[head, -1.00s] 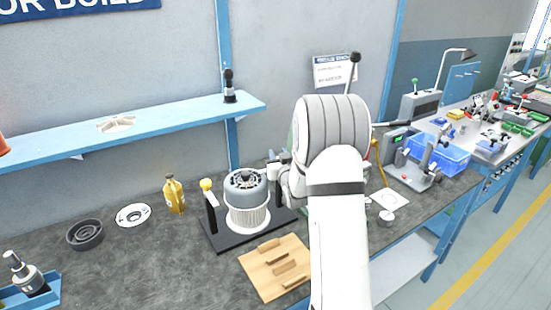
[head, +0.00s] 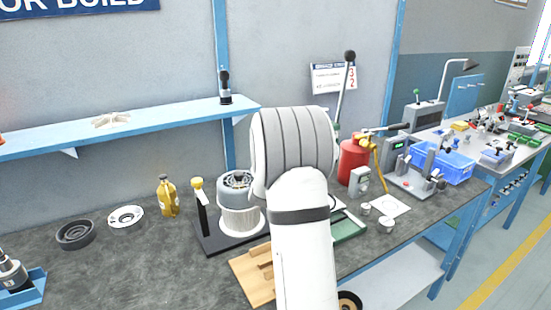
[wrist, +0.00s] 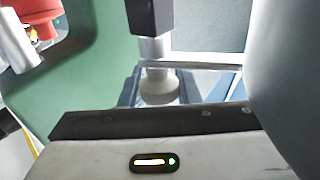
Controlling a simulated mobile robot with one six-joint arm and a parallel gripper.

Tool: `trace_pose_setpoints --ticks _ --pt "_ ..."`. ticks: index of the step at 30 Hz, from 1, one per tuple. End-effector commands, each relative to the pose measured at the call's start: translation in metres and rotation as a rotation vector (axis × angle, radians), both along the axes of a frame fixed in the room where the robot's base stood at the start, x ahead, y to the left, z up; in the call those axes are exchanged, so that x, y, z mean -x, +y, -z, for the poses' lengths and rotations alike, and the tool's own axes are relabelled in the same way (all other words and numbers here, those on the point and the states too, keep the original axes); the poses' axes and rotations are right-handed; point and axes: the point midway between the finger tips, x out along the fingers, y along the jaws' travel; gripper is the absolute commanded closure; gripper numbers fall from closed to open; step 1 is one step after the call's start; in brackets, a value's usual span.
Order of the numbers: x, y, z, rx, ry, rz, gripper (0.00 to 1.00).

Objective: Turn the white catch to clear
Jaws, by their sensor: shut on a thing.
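The blower unit, a grey motor in a white finned housing (head: 240,220), stands upright on a black base plate (head: 217,246). A black post with a yellow knob (head: 197,183) rises at its left. My arm covers the unit's right side in the head view, so the white catch and my fingers are hidden there. In the wrist view my gripper (wrist: 155,112) shows its body and dark front edge. A pale rounded piece (wrist: 160,88) lies just beyond that edge, under a dark block; I cannot tell its name. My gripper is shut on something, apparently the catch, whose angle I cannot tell.
A wooden block tray (head: 252,280) lies in front. A yellow bottle (head: 167,196), a white ring (head: 126,218) and a dark ring (head: 75,234) are at left. A blue shelf (head: 170,118) runs behind.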

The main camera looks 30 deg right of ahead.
Motion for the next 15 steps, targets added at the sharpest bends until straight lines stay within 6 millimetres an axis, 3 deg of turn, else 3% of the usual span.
trace_pose_setpoints --ticks 1,2,9,15 --pt "-0.0013 0.0002 -0.0036 0.003 -0.005 -0.003 1.0" --pt "-0.0012 -0.0003 -0.0037 0.004 -0.006 -0.002 0.7" --pt "0.0003 -0.0026 -0.0023 0.003 -0.003 0.002 0.51" --pt "0.0009 -0.0032 -0.0014 0.002 -0.002 0.003 0.49"
